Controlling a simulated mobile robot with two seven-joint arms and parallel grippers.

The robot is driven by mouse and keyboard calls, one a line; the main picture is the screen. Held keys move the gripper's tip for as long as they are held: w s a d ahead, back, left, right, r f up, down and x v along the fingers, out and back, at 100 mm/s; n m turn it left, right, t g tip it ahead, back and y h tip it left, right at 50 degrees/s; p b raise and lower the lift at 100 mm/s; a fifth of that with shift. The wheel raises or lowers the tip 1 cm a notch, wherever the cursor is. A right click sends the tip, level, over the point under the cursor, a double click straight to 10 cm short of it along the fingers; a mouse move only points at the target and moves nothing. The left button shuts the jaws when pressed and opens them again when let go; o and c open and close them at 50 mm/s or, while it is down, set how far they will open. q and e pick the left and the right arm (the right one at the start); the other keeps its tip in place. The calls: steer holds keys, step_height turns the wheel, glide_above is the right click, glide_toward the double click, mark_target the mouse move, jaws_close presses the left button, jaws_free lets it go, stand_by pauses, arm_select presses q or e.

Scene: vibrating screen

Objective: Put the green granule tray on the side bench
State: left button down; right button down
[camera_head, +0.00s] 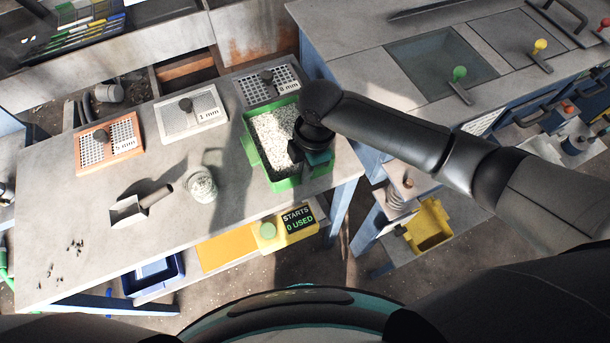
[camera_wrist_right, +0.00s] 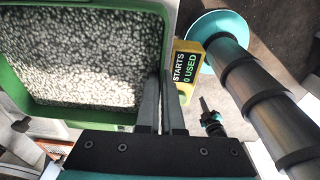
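The green granule tray (camera_head: 251,154), full of pale speckled granules, is at the right end of the grey-topped bench (camera_head: 95,208). I cannot tell whether its base touches the bench top. My right gripper (camera_head: 310,158) is at the tray's right wall, partly hidden by its own wrist in the head view. In the right wrist view the tray (camera_wrist_right: 75,111) fills the upper left. The right gripper's fingers (camera_wrist_right: 163,75) are close together, one on each side of the tray wall, and look shut on it. My left gripper is not in view.
Screen plates marked 5 mm (camera_head: 110,145), 1 mm (camera_head: 191,112) and 8 mm (camera_head: 268,86) lie along the bench back. A scoop (camera_head: 128,211) and a jar (camera_head: 202,186) stand in front. The yellow starts counter (camera_head: 299,225) is below the front edge. A blue-sided unit (camera_head: 350,45) stands right.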

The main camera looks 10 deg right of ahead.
steer(key=shift+w+f, duration=0.1)
steer(key=shift+f, duration=1.1)
steer(key=shift+f, duration=0.15)
steer(key=c, duration=1.1)
jaws_free()
steer(key=r, duration=0.4)
steer(key=d+r+p, duration=0.1)
steer(key=r, duration=0.7)
steer(key=shift+d+r+p, duration=0.1)
steer(key=shift+d+p, duration=0.1)
steer(key=shift+p, duration=0.1)
